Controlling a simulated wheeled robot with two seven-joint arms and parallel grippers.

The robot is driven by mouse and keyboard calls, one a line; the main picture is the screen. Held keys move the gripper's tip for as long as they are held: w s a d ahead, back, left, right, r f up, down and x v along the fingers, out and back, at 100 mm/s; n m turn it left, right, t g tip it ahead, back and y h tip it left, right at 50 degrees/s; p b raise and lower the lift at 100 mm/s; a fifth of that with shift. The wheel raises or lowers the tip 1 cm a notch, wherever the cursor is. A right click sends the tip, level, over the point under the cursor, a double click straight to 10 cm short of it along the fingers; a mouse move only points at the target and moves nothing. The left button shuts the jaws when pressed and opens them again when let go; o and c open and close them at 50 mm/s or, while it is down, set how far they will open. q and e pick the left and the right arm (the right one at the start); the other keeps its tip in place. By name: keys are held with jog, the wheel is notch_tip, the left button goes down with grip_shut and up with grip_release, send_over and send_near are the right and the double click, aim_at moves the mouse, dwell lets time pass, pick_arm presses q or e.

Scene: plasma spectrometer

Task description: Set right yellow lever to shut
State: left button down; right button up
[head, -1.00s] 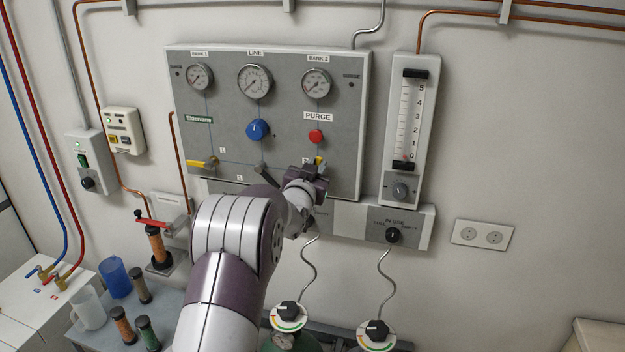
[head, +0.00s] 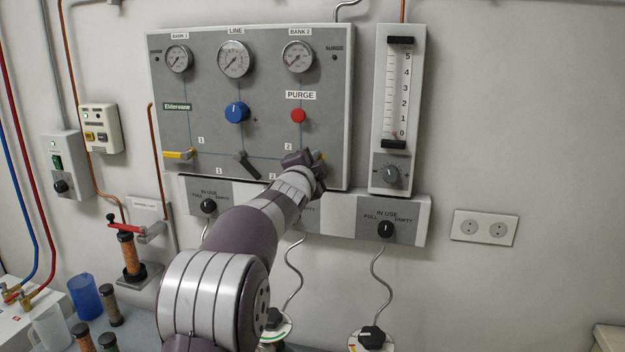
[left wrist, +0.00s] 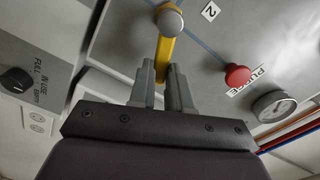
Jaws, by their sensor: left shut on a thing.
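The right yellow lever (head: 321,156) is at the lower right of the grey gas panel, near the "2" label, mostly hidden behind my left gripper (head: 317,163) in the head view. In the left wrist view the yellow lever (left wrist: 166,50) runs from a round silver pivot cap (left wrist: 170,20) down between the fingers of my left gripper (left wrist: 163,72). The fingers are shut on the lever. Its exact angle on the panel is hard to tell in the head view. My right gripper is not in view.
The left yellow lever (head: 178,154) lies horizontal. A dark selector handle (head: 247,165) sits just left of my gripper. A red purge button (head: 298,115) and blue knob (head: 236,112) are above. A flow meter (head: 398,100) stands to the right.

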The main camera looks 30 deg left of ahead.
pick_arm(q)
jog(key=shift+d+f+m+b, duration=0.1)
jog(key=shift+f+m+b, duration=0.45)
jog(key=shift+m+b, duration=0.65)
jog(key=shift+d+f+m+b, duration=0.1)
jog(key=shift+f+m+b, duration=0.4)
jog(key=shift+m+b, duration=0.7)
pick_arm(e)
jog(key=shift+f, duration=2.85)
pick_arm(q)
jog(key=c, duration=1.2)
grip_release()
jog(key=shift+w, duration=0.1)
jog(key=shift+o, duration=0.7)
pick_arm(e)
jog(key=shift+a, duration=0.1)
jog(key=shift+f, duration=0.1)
